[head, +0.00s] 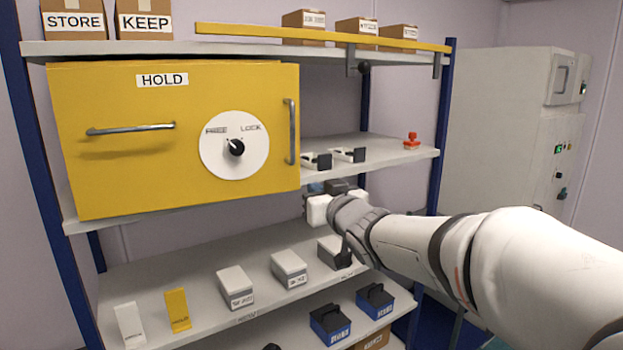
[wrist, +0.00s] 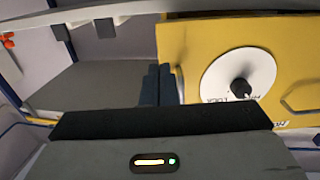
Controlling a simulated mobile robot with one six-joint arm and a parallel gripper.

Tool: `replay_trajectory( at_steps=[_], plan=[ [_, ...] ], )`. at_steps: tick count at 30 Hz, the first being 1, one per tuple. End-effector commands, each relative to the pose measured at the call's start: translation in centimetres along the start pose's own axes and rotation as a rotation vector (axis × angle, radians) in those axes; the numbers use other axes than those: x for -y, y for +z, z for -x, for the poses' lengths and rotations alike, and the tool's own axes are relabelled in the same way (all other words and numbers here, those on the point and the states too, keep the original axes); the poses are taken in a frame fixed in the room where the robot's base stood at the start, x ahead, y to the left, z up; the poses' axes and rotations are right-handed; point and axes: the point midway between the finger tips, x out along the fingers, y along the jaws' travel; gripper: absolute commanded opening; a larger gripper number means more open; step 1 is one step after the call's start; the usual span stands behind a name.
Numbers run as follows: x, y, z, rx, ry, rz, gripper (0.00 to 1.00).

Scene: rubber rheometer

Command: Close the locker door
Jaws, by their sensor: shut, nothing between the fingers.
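The yellow locker (head: 220,85) labelled HOLD sits on the upper shelf in the head view. Its front has a horizontal handle (head: 130,129) at left, a vertical handle (head: 291,132) at right and a white dial (head: 218,160). The black knob points up-left, toward the FREE side. I cannot tell whether the door is fully flush. My gripper (head: 325,187) is just right of the locker's lower right corner, its tips partly hidden by the wrist. In the wrist view the shut, empty fingers (wrist: 157,85) are beside the yellow front (wrist: 200,40); contact is unclear.
Two black-and-white items (head: 333,158) and a red item (head: 411,141) are on the shelf right of the locker. A yellow rail (head: 320,36) runs along the top shelf. Grey boxes (head: 235,285) stand below. A large grey cabinet (head: 490,140) is at right.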

Motion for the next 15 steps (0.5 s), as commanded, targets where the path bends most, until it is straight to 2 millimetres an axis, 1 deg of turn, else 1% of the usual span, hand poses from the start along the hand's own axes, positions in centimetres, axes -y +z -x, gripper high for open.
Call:
replay_trajectory(
  at_steps=[1,6,10,15],
  plan=[
    [0.1,-0.1,-1.1,0.002,-0.001,-0.002,0.00],
    [0.0,-0.1,-4.2,0.003,0.000,-0.001,0.00],
    [0.0,-0.1,-6.0,0.002,0.001,0.000,0.00],
    [-0.1,-0.1,-7.3,0.001,0.002,-0.001,0.00]
  ],
)
